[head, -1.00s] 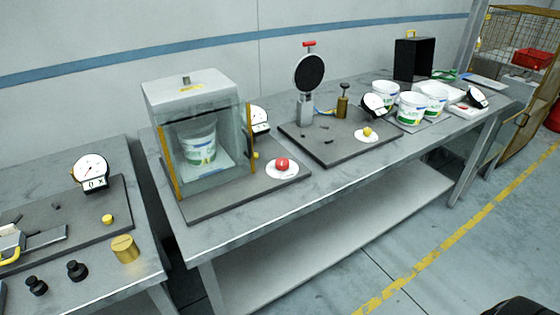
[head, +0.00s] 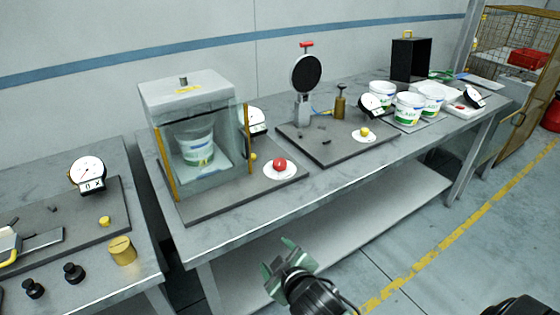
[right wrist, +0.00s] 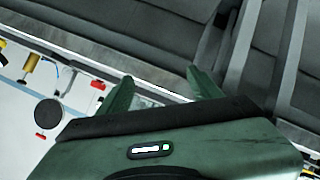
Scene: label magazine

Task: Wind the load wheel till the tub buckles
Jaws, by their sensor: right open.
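A white tub (head: 197,148) with a green and blue label stands upright inside a clear-walled press box with a grey-white top (head: 187,90). A white disc (head: 270,172) with a red knob (head: 280,164) lies on the dark base plate right of the box; it looks like the load wheel. A round dial gauge (head: 254,120) is partly hidden behind the box. My right gripper (head: 279,258) is open and empty, in front of the bench edge and below the disc. Its two green fingers also show in the right wrist view (right wrist: 158,78). My left gripper is out of view.
On the bench (head: 245,217), a second plate (head: 322,153) bears a black round head (head: 307,73) and a yellow-knobbed disc (head: 364,135). Several tubs (head: 408,108) stand farther right. A left bench holds a gauge (head: 87,172) and weights (head: 122,250). A lower shelf (head: 355,225) lies under the bench.

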